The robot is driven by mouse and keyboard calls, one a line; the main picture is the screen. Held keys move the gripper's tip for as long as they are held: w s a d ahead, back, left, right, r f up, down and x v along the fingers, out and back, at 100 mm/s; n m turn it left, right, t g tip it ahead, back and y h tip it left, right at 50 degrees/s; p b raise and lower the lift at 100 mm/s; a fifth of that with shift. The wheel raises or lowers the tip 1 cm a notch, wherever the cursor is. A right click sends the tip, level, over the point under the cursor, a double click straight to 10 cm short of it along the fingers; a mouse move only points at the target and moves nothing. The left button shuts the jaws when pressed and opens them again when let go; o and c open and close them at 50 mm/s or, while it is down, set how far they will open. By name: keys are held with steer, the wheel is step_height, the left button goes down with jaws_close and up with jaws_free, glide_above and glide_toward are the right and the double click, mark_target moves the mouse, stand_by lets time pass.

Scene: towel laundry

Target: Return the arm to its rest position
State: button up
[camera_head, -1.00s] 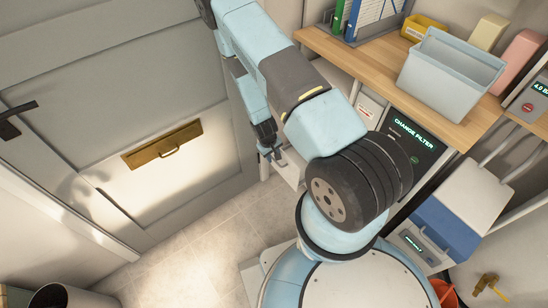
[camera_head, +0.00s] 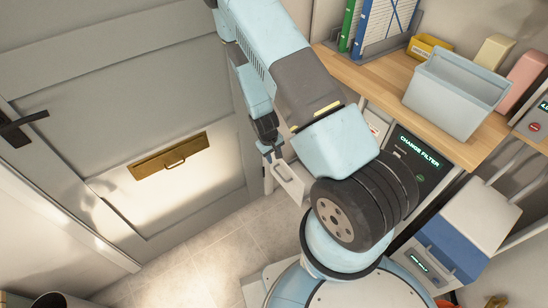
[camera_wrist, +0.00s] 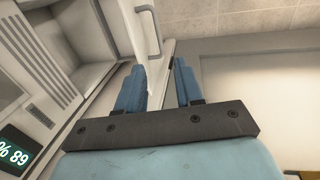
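My arm (camera_head: 335,140) reaches up from my base and bends over, its outer part hanging down on the far side. My gripper (camera_head: 272,156) shows small behind the upper arm, pointing down near a white drawer-like part with a handle (camera_head: 291,180). In the wrist view, the two blue fingers (camera_wrist: 158,82) stand apart. The white handled part (camera_wrist: 144,32) shows between and beyond them. I see no towel in the gripper. Whether the fingers touch the white part cannot be told.
A grey door with a brass slot (camera_head: 168,156) stands left. A wooden shelf (camera_head: 375,85) at right carries a pale blue bin (camera_head: 455,95) and binders (camera_head: 372,25). Below it, a machine panel reads "CHANGE FILTER" (camera_head: 420,145). Floor tiles (camera_head: 215,250) are clear at lower middle.

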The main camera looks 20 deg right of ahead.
stand_by(0.4)
step_height(320, 180, up, 35)
steer(key=a+m+t+y, duration=0.2)
steer(key=s+d+r+m+t, duration=0.1)
steer(key=s+d+r+t, duration=0.1)
steer(key=s+r, duration=2)
steer(key=shift+r+t, duration=0.15)
steer(key=shift+t, duration=0.35)
steer(key=shift+d, duration=0.1)
